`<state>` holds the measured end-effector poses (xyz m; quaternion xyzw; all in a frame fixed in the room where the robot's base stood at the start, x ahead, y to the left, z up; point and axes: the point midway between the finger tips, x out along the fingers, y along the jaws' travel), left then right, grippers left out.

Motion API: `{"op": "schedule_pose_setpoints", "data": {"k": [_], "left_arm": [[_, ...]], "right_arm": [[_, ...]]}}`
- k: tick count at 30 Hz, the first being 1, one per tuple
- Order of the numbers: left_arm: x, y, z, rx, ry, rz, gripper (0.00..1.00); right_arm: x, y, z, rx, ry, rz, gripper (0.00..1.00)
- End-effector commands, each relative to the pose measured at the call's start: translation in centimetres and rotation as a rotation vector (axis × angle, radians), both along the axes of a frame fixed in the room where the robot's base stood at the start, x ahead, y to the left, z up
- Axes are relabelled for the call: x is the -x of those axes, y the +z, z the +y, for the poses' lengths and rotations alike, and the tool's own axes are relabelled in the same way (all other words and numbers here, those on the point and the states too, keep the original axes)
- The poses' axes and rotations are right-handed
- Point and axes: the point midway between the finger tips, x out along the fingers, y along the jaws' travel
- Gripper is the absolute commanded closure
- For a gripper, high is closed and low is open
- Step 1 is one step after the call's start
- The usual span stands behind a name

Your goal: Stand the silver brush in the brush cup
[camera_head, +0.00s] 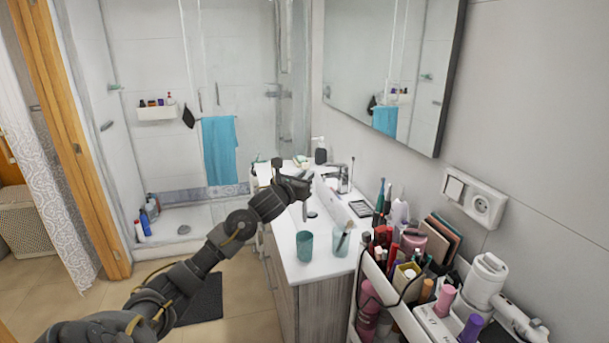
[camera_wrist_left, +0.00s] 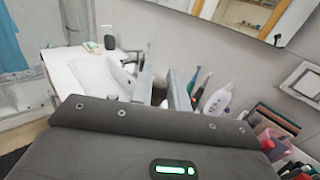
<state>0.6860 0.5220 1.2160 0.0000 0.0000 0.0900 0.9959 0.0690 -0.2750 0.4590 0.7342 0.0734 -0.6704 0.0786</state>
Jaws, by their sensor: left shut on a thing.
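My left gripper (camera_head: 306,178) is over the washbasin counter, beyond the two cups, and is shut on a slim thing that I take to be the silver brush (camera_head: 304,208). It seems to hang down below the fingers. In the left wrist view the fingers (camera_wrist_left: 163,92) stand close together, and what they hold is mostly hidden. Two teal cups stand on the near part of the counter. The left cup (camera_head: 304,246) looks empty. The right cup (camera_head: 341,244) has a brush leaning in it. I cannot tell which is the brush cup. My right gripper is not in view.
The white counter (camera_head: 322,268) is clear just in front of the cups. A crowded cosmetics cart (camera_head: 410,322) stands to the right. A tap (camera_head: 340,180), a soap dispenser (camera_head: 320,152), toothbrushes (camera_head: 383,200) and a white bottle (camera_head: 399,212) line the back, under the mirror (camera_head: 390,70).

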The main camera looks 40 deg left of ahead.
Motion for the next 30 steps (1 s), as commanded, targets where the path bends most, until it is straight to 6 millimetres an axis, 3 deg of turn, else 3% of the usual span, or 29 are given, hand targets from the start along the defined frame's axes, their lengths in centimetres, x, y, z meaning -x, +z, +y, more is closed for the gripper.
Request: {"op": "schedule_pose_setpoints", "data": {"k": [12, 30], "left_arm": [[0.0, -4.0, 0.0, 0.003, 0.0, 0.0, 1.0], [0.0, -9.2, 0.0, 0.001, 0.0, -0.001, 1.0]], "right_arm": [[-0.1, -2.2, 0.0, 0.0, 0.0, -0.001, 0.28], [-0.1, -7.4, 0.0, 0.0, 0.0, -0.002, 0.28]]}}
